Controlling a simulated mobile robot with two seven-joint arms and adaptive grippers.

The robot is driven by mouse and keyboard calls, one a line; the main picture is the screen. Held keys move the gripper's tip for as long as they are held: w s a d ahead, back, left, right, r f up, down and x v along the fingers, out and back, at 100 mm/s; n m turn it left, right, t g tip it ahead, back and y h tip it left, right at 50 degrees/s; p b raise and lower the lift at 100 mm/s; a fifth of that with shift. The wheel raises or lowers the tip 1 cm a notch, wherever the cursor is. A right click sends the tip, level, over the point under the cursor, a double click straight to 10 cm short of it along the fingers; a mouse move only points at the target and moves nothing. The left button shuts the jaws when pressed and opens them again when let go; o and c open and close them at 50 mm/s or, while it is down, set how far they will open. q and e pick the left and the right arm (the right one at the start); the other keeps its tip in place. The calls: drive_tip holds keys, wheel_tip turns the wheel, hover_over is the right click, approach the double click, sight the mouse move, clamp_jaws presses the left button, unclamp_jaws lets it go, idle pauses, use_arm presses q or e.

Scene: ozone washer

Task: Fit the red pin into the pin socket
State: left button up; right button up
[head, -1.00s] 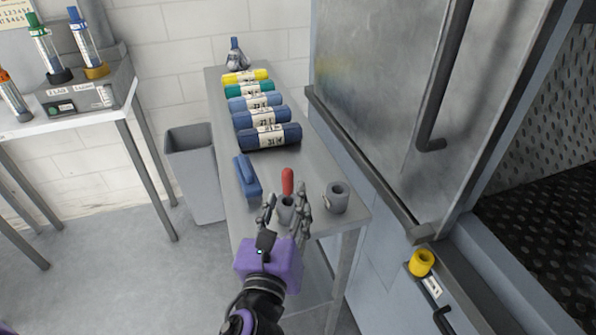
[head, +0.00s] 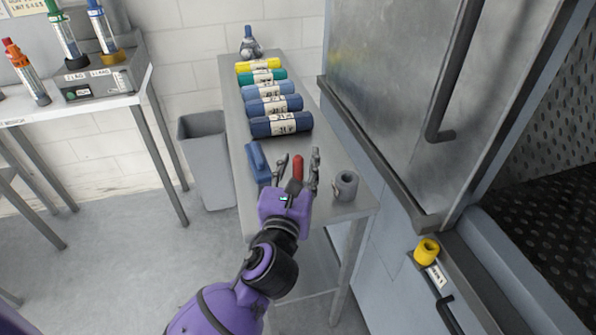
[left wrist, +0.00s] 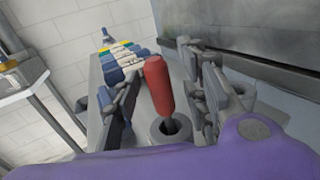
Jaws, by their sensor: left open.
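The red pin (head: 298,165) stands near the front end of the narrow steel table. In the left wrist view the red pin (left wrist: 160,88) leans slightly, with its thin lower end in a grey round holder (left wrist: 168,132). My left gripper (head: 298,170) is open, with one finger on each side of the pin. In the left wrist view gaps show between the pin and the fingers. A yellow round socket (head: 427,250) sits on the washer's ledge, right of the table and beside a white label. My right gripper is not in view.
A grey hollow cylinder (head: 346,186) stands close right of my left gripper. A blue block-like object (head: 257,163) lies close to its left. Several rolled bundles (head: 281,124) lie farther back. The washer's door ledge (head: 375,150) runs along the table's right side.

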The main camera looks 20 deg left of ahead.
use_arm(q)
clamp_jaws()
